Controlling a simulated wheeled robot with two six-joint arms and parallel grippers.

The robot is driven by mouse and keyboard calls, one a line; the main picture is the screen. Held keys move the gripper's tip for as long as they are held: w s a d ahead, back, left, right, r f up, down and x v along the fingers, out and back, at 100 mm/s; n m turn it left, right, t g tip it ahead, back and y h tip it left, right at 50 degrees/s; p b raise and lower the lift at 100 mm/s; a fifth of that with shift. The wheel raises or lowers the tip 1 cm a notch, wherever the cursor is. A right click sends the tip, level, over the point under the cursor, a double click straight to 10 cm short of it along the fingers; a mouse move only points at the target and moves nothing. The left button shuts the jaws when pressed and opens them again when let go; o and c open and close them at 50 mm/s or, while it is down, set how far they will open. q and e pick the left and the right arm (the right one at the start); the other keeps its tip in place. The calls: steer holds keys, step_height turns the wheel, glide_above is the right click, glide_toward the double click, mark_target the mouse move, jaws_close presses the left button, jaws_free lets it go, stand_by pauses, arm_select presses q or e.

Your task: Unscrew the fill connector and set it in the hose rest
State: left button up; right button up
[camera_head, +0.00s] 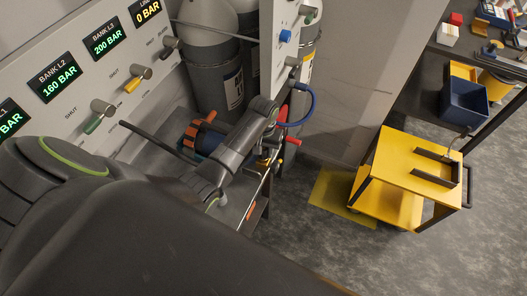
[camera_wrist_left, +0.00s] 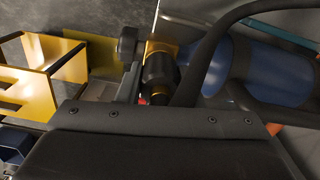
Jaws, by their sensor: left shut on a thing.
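My left gripper (camera_head: 268,126) reaches in past the gauge panel to the fittings by the metal rail. In the left wrist view, a black connector with brass parts (camera_wrist_left: 158,72) sits directly in front of the gripper body, and the gripper is shut on it. The fingertips are mostly hidden. A dark hose (camera_wrist_left: 205,58) curves up beside it. I cannot tell whether the connector is still threaded on. I cannot identify the hose rest for certain. My right gripper is out of view.
A yellow cart (camera_head: 395,152) with dark brackets (camera_head: 438,165) stands at right. The gauge panel (camera_head: 75,60) with its valve knobs is close to my left arm. A blue hose (camera_head: 308,100) and red handle (camera_head: 292,140) crowd the fitting. Open floor (camera_head: 320,250) lies before the cart.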

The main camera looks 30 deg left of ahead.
arm_select(q)
steer(key=n, duration=0.6)
steer(key=shift+n, duration=0.4)
steer(key=n, duration=1)
steer(key=shift+n, duration=0.4)
steer(key=n, duration=0.5)
steer(key=shift+r+n, duration=0.1)
steer(key=shift+n, duration=0.2)
steer(key=o, duration=1.1)
